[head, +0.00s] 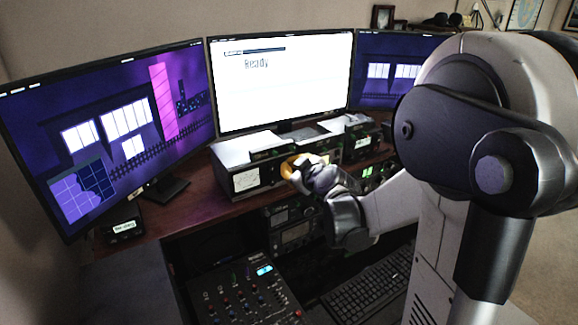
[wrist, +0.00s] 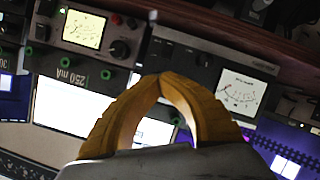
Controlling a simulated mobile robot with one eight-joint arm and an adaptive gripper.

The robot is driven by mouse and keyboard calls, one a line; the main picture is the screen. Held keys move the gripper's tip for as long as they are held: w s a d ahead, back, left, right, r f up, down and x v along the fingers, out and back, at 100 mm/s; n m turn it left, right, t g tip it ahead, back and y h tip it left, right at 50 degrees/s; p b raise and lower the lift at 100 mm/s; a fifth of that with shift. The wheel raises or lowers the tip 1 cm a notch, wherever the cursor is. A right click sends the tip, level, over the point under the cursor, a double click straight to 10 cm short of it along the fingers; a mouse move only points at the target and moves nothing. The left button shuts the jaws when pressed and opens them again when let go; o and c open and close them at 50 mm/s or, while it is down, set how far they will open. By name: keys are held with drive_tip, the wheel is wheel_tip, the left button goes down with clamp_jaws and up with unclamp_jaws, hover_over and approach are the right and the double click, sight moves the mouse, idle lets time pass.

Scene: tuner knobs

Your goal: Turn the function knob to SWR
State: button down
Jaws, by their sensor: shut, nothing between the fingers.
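A meter box (head: 246,181) with a pale dial stands on the desk below the middle screen. My gripper (head: 291,166), with yellow-orange fingers, is at its right end and hides part of the front there. In the wrist view my gripper (wrist: 160,78) is shut and empty, its fingertips together in front of the equipment. A dark panel with a lit meter (wrist: 84,29) and a black knob (wrist: 120,49) is at upper left. A grey panel with a white meter (wrist: 240,90) is at right, with a small dark knob (wrist: 204,59). I cannot read which knob is the function knob or its setting.
Three screens stand behind the desk; the middle screen (head: 282,85) reads "Ready". A mixer (head: 240,293) and a keyboard (head: 368,287) lie below in front. More radio gear (head: 359,138) stands to the right of my gripper. A small labelled box (head: 123,229) is at left.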

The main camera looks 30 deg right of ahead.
drive_tip(key=m, duration=0.1)
drive_tip(key=m+y, duration=0.2)
drive_tip(key=shift+s+d+f+m+b, duration=0.15)
drive_tip(key=shift+d+m+b, duration=0.1)
drive_tip(key=shift+m+b, duration=0.15)
drive_tip(key=c, duration=1.3)
unclamp_jaws()
drive_tip(key=shift+w, duration=0.3)
drive_tip(key=shift+c, duration=0.2)
drive_tip(key=shift+s, duration=0.1)
drive_tip(key=v, duration=1.2)
drive_tip(key=shift+d+r, duration=0.2)
